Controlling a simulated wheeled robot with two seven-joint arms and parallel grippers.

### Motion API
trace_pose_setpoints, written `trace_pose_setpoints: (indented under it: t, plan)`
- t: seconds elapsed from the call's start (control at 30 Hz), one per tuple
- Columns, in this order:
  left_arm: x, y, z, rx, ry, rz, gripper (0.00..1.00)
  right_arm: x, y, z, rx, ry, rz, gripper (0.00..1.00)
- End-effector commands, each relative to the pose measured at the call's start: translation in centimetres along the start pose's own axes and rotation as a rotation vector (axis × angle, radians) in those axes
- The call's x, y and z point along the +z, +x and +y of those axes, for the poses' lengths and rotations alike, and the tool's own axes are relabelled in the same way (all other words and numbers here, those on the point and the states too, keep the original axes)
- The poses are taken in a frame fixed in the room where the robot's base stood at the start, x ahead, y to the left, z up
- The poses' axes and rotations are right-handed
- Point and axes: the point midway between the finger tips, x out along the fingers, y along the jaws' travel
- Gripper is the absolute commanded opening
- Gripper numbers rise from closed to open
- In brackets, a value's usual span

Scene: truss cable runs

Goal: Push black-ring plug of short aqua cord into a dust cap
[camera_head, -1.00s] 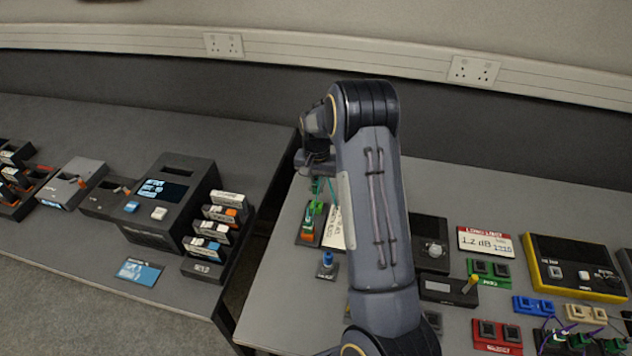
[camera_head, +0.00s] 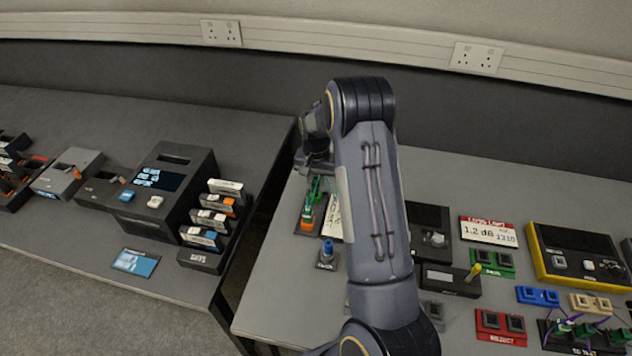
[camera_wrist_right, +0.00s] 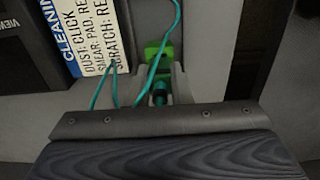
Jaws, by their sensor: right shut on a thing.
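My right gripper (camera_wrist_right: 160,90) is shut on the teal plug (camera_wrist_right: 159,93) of the aqua cord (camera_wrist_right: 164,40), seen end-on between the fingers in the right wrist view. A dark band shows on the plug, but its ring colour is hard to confirm. The cord loops up and away from the fingers. A bright green piece (camera_wrist_right: 154,54), possibly a dust cap or its holder, lies just beyond the fingertips; I cannot tell whether the plug touches it. In the head view my right gripper (camera_head: 317,183) is small and partly hidden, above the green and orange block (camera_head: 308,217). My left gripper is out of view.
A cleaning card (camera_wrist_right: 97,40) lies beside the fingers. In the head view, a blue-topped stand (camera_head: 327,254) is nearer the front. Dark testers, coloured port blocks and a yellow-edged case (camera_head: 577,262) fill the right. A gap separates the two tables.

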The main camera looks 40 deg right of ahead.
Motion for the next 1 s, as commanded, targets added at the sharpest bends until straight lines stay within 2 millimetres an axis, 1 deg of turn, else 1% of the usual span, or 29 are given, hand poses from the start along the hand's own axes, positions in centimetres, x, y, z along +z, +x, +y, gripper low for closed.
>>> trace_pose_setpoints:
  t: [0.77,1.0]
  plan:
    - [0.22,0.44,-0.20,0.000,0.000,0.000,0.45,0.05,0.03,0.00,0.000,0.000,0.000,0.00]
    - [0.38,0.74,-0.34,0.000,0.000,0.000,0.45,0.06,0.43,0.00,0.000,0.000,0.000,0.00]
